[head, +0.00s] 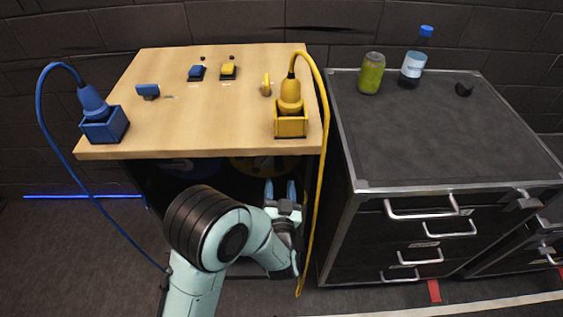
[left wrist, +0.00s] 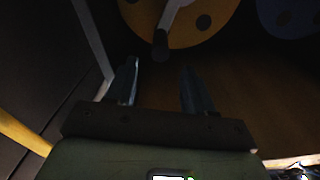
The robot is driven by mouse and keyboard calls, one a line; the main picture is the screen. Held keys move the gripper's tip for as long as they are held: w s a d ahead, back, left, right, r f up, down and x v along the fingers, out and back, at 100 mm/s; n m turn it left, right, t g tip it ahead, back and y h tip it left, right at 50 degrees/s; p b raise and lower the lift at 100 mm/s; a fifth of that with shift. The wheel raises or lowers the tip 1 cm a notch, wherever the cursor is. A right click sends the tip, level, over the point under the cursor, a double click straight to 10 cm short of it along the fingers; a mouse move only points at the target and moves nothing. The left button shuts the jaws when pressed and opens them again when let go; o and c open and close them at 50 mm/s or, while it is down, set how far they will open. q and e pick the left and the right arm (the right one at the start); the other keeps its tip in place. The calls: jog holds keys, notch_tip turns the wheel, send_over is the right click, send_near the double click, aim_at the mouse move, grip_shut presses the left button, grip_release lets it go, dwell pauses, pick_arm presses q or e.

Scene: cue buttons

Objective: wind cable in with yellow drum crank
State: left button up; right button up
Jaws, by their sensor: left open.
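The yellow drum (head: 258,167) is under the wooden bench, partly hidden by the benchtop and my arm. In the left wrist view the yellow drum (left wrist: 212,27) shows at the top, with a grey crank arm and a dark crank handle (left wrist: 161,42). My left gripper (head: 280,190) is open and empty in front of the bench opening. In the left wrist view its fingers (left wrist: 160,88) point toward the crank handle, apart from it. The yellow cable (head: 322,140) runs from a yellow plug (head: 291,92) over the bench's right side to the floor. My right gripper is not in view.
The wooden benchtop (head: 215,120) overhangs the opening. A blue drum (head: 185,168) sits left of the yellow one. A blue plug (head: 93,103) with its cable is at the bench's left. A dark drawer cabinet (head: 440,130) stands right, bearing a can (head: 371,73) and bottle (head: 414,65).

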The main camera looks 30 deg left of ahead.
aim_at(279, 161)
pick_arm(q)
jog(key=b+x, duration=0.1)
jog(key=x, duration=0.9)
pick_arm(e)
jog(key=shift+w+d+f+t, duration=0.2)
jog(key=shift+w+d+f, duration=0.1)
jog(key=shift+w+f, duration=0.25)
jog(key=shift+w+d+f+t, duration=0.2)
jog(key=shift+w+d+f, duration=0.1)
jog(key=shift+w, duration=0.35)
pick_arm(q)
jog(key=shift+s, duration=0.1)
jog(key=shift+c, duration=0.4)
jog(key=shift+d, duration=0.1)
grip_shut()
